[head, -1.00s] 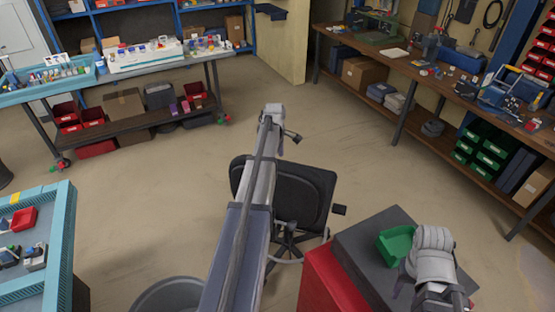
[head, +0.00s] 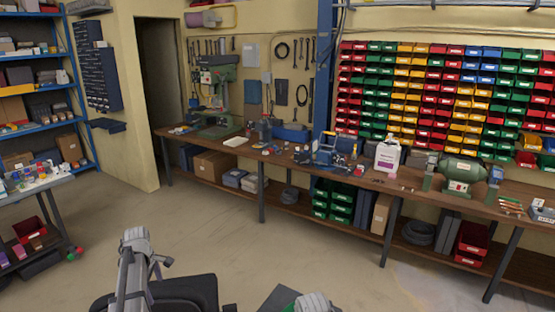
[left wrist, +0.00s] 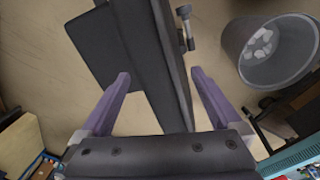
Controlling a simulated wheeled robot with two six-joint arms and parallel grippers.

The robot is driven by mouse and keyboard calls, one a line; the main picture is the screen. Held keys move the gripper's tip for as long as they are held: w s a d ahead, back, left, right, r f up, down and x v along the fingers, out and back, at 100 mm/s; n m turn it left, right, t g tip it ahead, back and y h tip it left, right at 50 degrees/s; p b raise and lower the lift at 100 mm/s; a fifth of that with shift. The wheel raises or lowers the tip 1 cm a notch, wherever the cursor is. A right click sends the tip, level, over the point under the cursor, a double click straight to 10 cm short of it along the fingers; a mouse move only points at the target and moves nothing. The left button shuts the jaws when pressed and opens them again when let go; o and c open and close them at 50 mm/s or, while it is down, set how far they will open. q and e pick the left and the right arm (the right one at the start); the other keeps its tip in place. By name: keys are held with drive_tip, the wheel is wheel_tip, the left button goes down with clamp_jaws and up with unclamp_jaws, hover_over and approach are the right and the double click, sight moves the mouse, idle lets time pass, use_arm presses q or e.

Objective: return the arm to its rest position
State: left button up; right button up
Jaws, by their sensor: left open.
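My left gripper (left wrist: 160,73) shows in the left wrist view as two purple-grey fingers spread wide apart. I see nothing gripped between them; a long dark grey shape lies beyond the gap, and I cannot tell what it is. In the head view my left arm (head: 128,270) rises from the bottom edge, left of the middle; its gripper cannot be made out there. A pale rounded part of my other arm (head: 314,303) just shows at the bottom edge. My right gripper is not in view.
A black chair (head: 190,292) stands close beside my left arm. A grey waste bin (left wrist: 265,50) shows in the left wrist view. A long wooden workbench (head: 350,176) runs along the back wall under coloured bins (head: 430,95). Open floor (head: 300,245) lies before it.

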use_arm(q)
drive_tip(key=s+d+m, duration=0.5)
drive_tip(key=d+m, duration=0.1)
drive_tip(key=d, duration=0.3)
drive_tip(key=s+d+m, duration=0.5)
drive_tip(key=d+m, duration=0.1)
drive_tip(key=d, duration=0.4)
drive_tip(key=s+d+m, duration=0.5)
drive_tip(key=d+m, duration=0.1)
drive_tip(key=d, duration=0.3)
drive_tip(key=s+d+f+m+g+y+b, duration=0.1)
drive_tip(key=s+d+f+m+b, duration=0.3)
drive_tip(key=d+f+b, duration=0.6)
drive_tip(key=shift+s+d+f+m+g, duration=0.15)
drive_tip(key=shift+s+d+m+g, duration=0.2)
drive_tip(key=shift+s+d, duration=0.65)
drive_tip(key=shift+s+a, duration=0.15)
drive_tip(key=shift+a, duration=0.15)
